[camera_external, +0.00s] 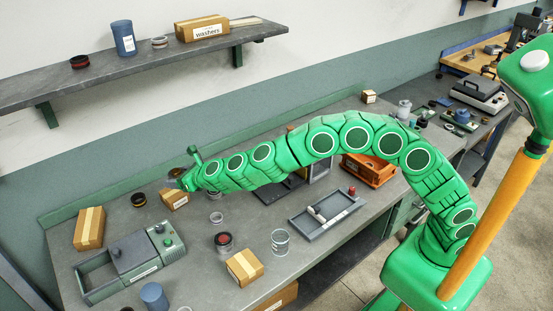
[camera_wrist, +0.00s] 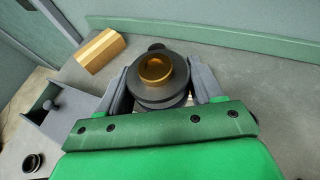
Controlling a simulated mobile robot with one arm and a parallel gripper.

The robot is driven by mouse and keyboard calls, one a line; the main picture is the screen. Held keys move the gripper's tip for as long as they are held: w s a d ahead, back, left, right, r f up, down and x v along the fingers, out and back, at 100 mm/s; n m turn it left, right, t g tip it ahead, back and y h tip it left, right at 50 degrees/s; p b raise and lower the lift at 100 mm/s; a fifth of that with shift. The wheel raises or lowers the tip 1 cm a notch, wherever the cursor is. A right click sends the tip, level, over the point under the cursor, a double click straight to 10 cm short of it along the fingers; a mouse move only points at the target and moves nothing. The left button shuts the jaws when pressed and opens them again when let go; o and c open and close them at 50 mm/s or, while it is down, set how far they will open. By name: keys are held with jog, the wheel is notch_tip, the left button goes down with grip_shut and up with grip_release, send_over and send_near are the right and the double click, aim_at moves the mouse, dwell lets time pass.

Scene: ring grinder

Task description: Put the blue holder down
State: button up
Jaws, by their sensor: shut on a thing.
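My gripper (camera_wrist: 158,92) is shut on a dark round holder (camera_wrist: 160,101), with one grey finger on each side of it. The holder looks dark grey to black here rather than clearly blue. A brass-coloured ring (camera_wrist: 155,69) sits on its top. In the external view my gripper (camera_external: 186,180) is at the far side of the bench (camera_external: 190,243), above or near a small cardboard box (camera_external: 175,199). The holder is small and partly hidden there. I cannot tell whether its underside touches anything. A blue cylinder (camera_external: 154,296) stands at the front of the bench.
A grey-green machine (camera_external: 133,259) stands at the left, near a cardboard box (camera_external: 89,228). A black ring (camera_external: 138,199), a red-and-black round part (camera_external: 223,241), a glass jar (camera_external: 280,241) and another box (camera_external: 244,267) stand around. A grey tray (camera_external: 327,213) lies right. A shelf (camera_external: 150,66) overhangs behind.

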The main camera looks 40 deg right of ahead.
jog(key=shift+m+t+h, duration=0.4)
jog(key=shift+m+h, duration=0.3)
jog(key=s+a, duration=0.1)
jog(key=s, duration=0.1)
jog(key=s+a, duration=0.1)
jog(key=s, duration=0.2)
jog(key=s+a, duration=0.1)
jog(key=s, duration=0.2)
jog(key=shift+f, duration=0.2)
jog(key=s+d+m+h, duration=0.3)
jog(key=s+m+h, duration=0.1)
jog(key=s, duration=2)
send_over(191, 286)
jog(key=shift+t, duration=0.4)
jog(key=shift+f, duration=8.5)
jog(key=shift+f, duration=0.15)
jog(key=o, duration=1.6)
